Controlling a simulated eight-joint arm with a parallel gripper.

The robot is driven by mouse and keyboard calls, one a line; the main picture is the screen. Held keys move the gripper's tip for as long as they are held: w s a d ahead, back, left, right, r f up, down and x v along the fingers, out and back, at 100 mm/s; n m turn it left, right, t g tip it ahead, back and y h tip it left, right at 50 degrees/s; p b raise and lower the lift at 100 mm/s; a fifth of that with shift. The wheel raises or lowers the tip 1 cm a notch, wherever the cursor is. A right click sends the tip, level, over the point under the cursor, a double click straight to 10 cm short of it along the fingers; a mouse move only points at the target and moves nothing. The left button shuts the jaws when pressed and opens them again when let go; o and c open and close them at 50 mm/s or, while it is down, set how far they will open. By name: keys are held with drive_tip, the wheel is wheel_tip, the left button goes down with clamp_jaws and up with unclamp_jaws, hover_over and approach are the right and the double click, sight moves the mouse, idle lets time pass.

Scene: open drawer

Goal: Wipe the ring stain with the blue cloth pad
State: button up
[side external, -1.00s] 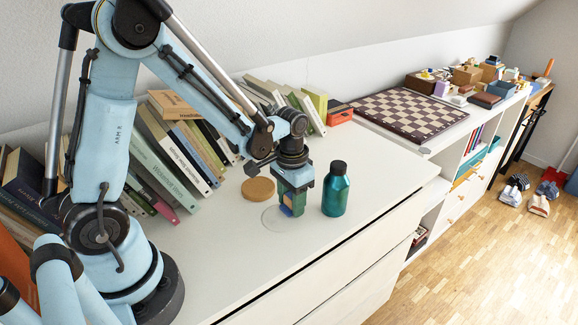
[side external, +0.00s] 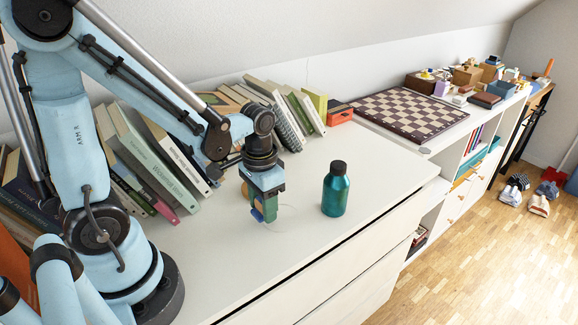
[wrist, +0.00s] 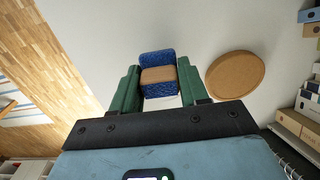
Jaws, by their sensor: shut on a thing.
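My gripper (side external: 263,208) points down over the white cabinet top, its green fingers shut on the blue cloth pad (side external: 256,215). In the wrist view the pad (wrist: 158,57) is blue and textured with a tan block on it, held between the two green fingers (wrist: 157,85). The pad is at or just above the surface; I cannot tell if it touches. The ring stain (side external: 287,231) shows only as a faint pale arc just right of my gripper. Its left part is hidden behind the gripper.
A teal bottle (side external: 336,192) with a black cap stands upright to the right of the stain. A round cork coaster (wrist: 235,75) lies close by, mostly hidden by my gripper in the side view. Books (side external: 150,160) line the wall. The front right of the top is clear.

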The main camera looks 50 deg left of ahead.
drive_tip(key=shift+r, duration=2.8)
drive_tip(key=s+d+r, duration=0.3)
drive_tip(key=s+d, duration=1.1)
drive_tip(key=d, duration=0.1)
hover_over(253, 256)
wheel_tip(253, 256, down, 7)
drive_tip(key=shift+f, duration=2.1)
drive_tip(key=shift+f, duration=0.1)
